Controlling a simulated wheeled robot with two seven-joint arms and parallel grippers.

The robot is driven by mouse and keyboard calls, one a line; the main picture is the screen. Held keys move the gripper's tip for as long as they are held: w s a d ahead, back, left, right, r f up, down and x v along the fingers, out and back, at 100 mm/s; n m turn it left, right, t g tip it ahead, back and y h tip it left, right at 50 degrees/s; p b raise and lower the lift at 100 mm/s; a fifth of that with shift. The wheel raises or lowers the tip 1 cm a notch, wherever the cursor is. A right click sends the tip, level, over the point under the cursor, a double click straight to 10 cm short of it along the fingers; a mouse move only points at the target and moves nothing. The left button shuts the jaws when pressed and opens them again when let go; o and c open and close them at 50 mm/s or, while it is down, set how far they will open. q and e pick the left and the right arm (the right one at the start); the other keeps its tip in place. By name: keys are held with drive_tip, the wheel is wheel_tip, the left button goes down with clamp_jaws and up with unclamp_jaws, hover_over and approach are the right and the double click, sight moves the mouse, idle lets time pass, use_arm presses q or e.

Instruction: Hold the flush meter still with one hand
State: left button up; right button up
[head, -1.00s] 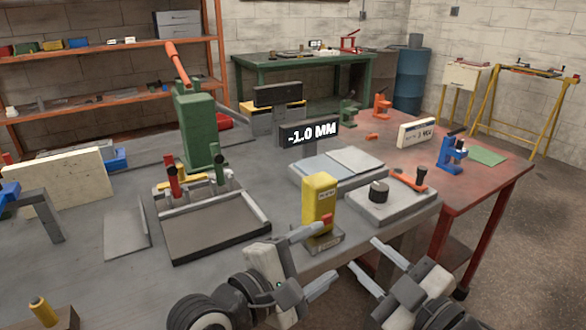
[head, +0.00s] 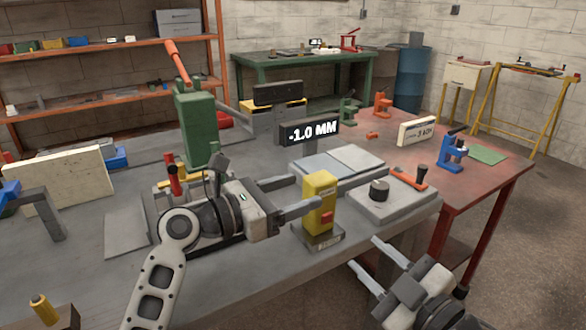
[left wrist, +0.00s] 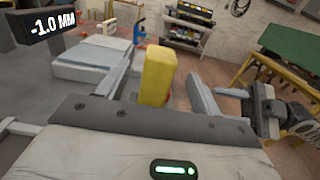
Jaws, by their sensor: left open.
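The flush meter appears to be the upright yellow block (head: 321,188) with a red button, standing on a small dark base (head: 318,235) near the bench's front edge. Its small label is unreadable. My left gripper (head: 306,191) is open, level with the block and at its left side in the head view. In the left wrist view the yellow block (left wrist: 157,75) stands between the two spread fingers; contact cannot be told. My right gripper (head: 363,253) is open and empty, in front of the bench edge. A dark display (head: 309,133) behind reads -1.0 MM.
A tray with red-handled tools (head: 173,180) lies partly hidden behind my left arm. A green press (head: 196,127) stands beyond.

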sight(327, 187)
use_arm(q)
drive_tip(key=x, duration=0.3)
drive_tip(key=f+x, duration=0.1)
drive_tip(key=x, duration=0.3)
drive_tip(key=shift+w+d+f, duration=0.15)
drive_tip(key=shift+d+f, duration=0.05)
drive_tip(key=shift+c, duration=0.3)
drive_tip(key=c, duration=1.1)
